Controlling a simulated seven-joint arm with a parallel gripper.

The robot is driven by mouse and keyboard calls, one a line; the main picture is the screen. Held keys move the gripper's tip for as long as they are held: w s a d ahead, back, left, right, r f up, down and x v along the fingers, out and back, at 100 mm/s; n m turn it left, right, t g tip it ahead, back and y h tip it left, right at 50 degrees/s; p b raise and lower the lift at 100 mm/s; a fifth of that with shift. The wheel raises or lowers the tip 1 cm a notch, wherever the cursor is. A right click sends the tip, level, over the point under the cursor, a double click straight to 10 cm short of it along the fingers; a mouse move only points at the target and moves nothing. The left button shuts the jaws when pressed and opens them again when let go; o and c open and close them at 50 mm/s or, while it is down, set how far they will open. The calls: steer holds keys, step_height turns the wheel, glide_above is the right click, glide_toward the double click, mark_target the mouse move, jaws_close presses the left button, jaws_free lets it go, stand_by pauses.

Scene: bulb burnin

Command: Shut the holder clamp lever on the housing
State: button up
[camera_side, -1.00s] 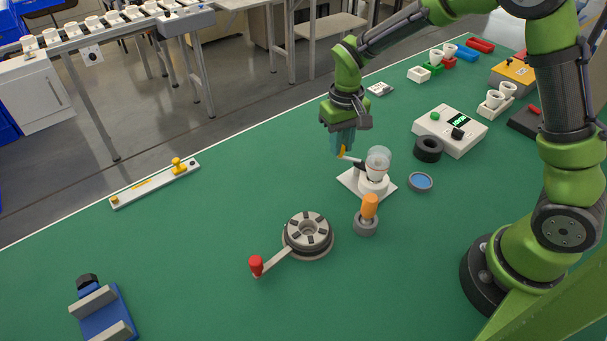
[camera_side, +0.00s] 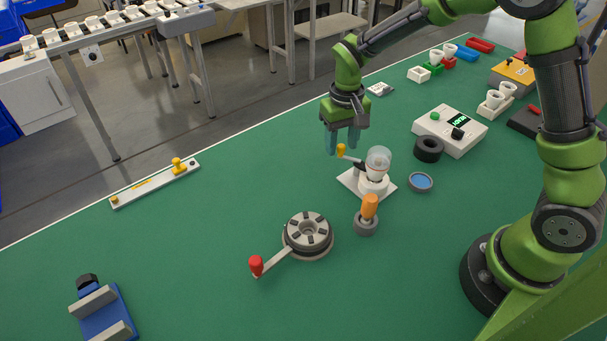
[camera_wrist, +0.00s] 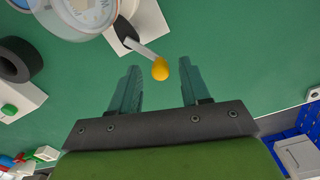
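The housing (camera_side: 373,185) is a white block on a square white plate, with a clear cup or dome on top. Its holder clamp lever (camera_side: 352,159) sticks out to the left and ends in a yellow knob (camera_side: 341,150). My gripper (camera_side: 342,150) is above and beside this knob, fingers pointing down. In the wrist view my gripper (camera_wrist: 160,80) is open, and the knob (camera_wrist: 160,69) appears in line with the gap between the fingertips. I cannot tell whether a finger touches it. The lever arm (camera_wrist: 140,48) runs back to the housing (camera_wrist: 140,22).
An orange-handled tool (camera_side: 368,208) stands in a grey ring near the housing. A black ring (camera_side: 428,149), blue-centred dish (camera_side: 420,182) and white meter (camera_side: 449,130) lie to its right. A round fixture with a red-knobbed crank (camera_side: 308,235) is in front.

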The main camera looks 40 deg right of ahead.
step_height(320, 180, up, 17)
stand_by(0.6)
steer(key=shift+f, duration=0.1)
steer(key=s+r+t+y, duration=0.1)
steer(key=s+t, duration=0.6)
steer(key=s, duration=1.1)
steer(key=shift+d+m+y, duration=0.15)
steer(key=shift+m+y, duration=0.25)
steer(key=shift+y, duration=0.1)
